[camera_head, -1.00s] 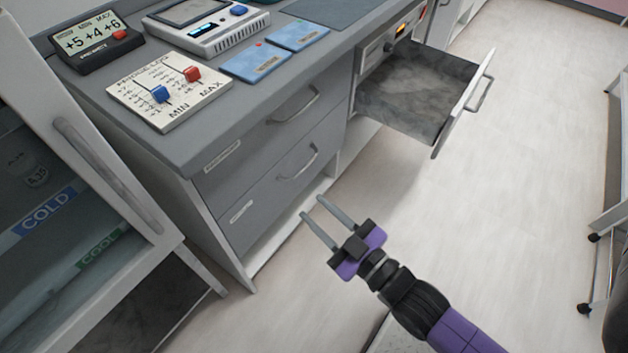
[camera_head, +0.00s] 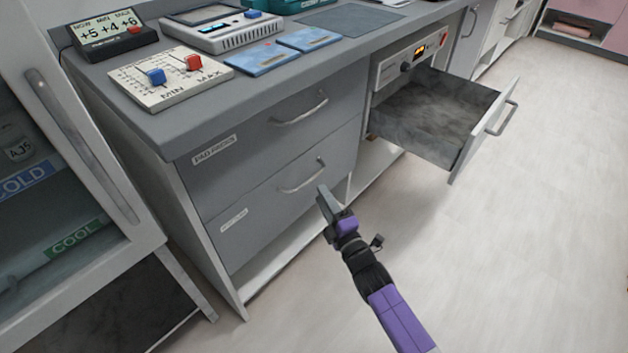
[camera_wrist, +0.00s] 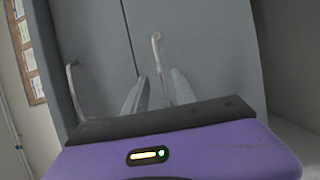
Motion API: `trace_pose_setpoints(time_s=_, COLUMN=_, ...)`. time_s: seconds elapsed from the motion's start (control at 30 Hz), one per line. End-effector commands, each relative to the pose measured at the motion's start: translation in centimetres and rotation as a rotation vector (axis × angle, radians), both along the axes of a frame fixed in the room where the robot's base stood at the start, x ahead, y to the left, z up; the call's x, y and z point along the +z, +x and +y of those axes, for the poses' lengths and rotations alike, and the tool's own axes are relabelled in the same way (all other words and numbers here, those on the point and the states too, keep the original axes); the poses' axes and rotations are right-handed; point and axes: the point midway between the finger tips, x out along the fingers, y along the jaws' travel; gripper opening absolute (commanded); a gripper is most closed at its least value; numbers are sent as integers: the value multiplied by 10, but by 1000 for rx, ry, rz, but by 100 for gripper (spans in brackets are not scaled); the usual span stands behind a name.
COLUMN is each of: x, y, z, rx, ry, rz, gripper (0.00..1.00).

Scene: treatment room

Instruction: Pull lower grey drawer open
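The lower grey drawer (camera_head: 262,208) is shut, below a shut upper grey drawer (camera_head: 245,150). Its curved metal handle (camera_head: 300,184) faces me. My gripper (camera_head: 325,192) is just in front of and below the handle's right end in the head view. In the wrist view, my gripper (camera_wrist: 158,92) is open, with its two fingers apart. The lower drawer's handle (camera_wrist: 157,60) shows between and beyond the fingers there. I cannot tell whether the fingertips reach around it. The upper drawer's handle (camera_wrist: 73,90) is left of the fingers.
An open drawer (camera_head: 425,115) juts out at the right. A glass-door cabinet (camera_head: 95,150) stands at the left. The counter (camera_head: 190,125) holds a slider panel (camera_head: 165,85), a display and blue pads (camera_head: 262,58). The floor (camera_head: 520,240) at right is clear.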

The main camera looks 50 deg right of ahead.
Motion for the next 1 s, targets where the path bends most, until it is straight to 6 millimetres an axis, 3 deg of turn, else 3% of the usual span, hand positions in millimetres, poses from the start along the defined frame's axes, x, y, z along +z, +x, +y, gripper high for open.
trace_pose_setpoints(time_s=0.5, x=7, y=63, z=-23, rx=0, ry=2, rz=-2, gripper=32)
trace_pose_setpoints(time_s=0.9, x=8, y=69, z=-26, rx=0, ry=2, rz=-2, gripper=32)
trace_pose_setpoints(time_s=1.0, x=8, y=69, z=-26, rx=0, ry=2, rz=-2, gripper=12)
